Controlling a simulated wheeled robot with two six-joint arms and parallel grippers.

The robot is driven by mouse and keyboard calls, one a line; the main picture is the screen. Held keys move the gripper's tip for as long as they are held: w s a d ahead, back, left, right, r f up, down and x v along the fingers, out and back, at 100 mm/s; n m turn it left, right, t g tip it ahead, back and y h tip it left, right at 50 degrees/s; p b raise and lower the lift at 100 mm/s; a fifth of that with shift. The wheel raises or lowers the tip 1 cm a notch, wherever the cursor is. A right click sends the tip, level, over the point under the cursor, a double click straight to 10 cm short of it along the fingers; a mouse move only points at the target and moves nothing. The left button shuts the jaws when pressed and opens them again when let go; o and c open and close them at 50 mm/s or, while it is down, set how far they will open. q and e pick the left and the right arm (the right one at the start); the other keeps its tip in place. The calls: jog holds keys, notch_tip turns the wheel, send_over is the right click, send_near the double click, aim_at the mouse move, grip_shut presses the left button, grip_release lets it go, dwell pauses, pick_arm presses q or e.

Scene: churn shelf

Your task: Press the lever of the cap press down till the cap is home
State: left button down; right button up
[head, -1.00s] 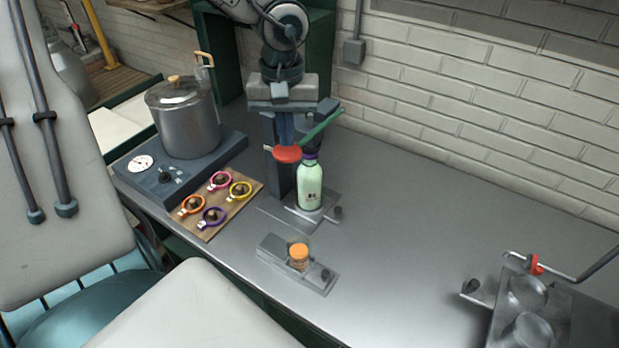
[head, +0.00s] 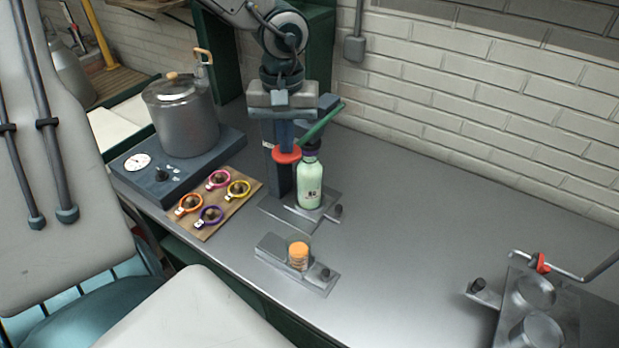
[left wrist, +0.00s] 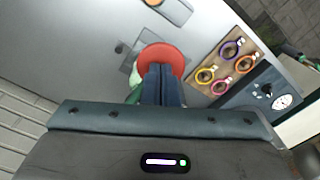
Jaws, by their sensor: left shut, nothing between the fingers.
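The cap press (head: 279,178) stands on the steel bench, a dark column on a flat base plate. Its lever (head: 322,124) is a green bar ending in a round red pad (head: 287,156), and it slopes down toward that pad. A pale green bottle (head: 310,187) stands upright under the press head, which hides most of its cap. My left gripper (head: 285,143) is shut and empty, pointing down, with its fingertips at the red pad. In the left wrist view the shut fingers (left wrist: 161,80) overlap the red pad (left wrist: 160,58) and appear to touch it. My right gripper is out of view.
A pot (head: 183,118) stands on a heater (head: 162,175) at the left. A wooden board (head: 218,222) holds several coloured rings. An orange stack (head: 299,256) sits in a metal holder (head: 268,246) in front. Another fixture (head: 487,296) is at right. The bench between is clear.

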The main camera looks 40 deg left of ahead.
pick_arm(q)
jog(key=shift+f+b, duration=0.75)
jog(key=shift+f, duration=0.05)
jog(key=shift+s+f+b, duration=0.1)
jog(key=shift+f+b, duration=0.45)
jog(key=shift+f, duration=0.2)
jog(key=shift+s+d, duration=0.1)
dwell(0.4)
